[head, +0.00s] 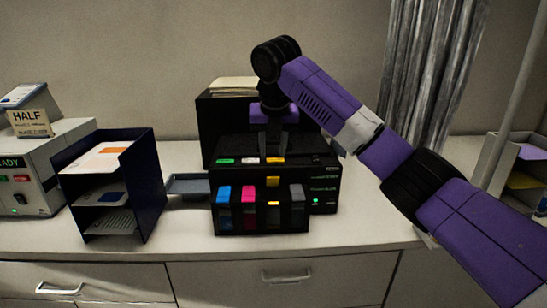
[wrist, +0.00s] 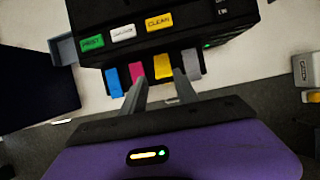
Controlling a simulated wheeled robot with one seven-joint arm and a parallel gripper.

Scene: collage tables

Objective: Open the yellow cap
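A black printer (head: 325,180) stands on the white counter with a row of ink tanks at its front. The tanks are cyan (head: 224,196), magenta (head: 249,196), yellow (head: 273,215) and grey-black (head: 297,193). A yellow piece, seemingly the yellow cap (head: 273,181), shows above the yellow tank, higher than the neighbouring caps; I cannot tell how far it is tilted. In the wrist view the yellow cap (wrist: 159,65) lies between the fingertips' lines of sight. My gripper (head: 273,153) points down over the printer, its fingers apart and empty; it also shows in the wrist view (wrist: 155,84).
Green, white and orange buttons (head: 275,160) line the printer's top, the orange one marked CLEAN. A dark paper rack (head: 153,185) and a grey machine (head: 35,165) stand to the left. A grey tray (head: 187,185) juts from the printer's left side. The counter's front strip is clear.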

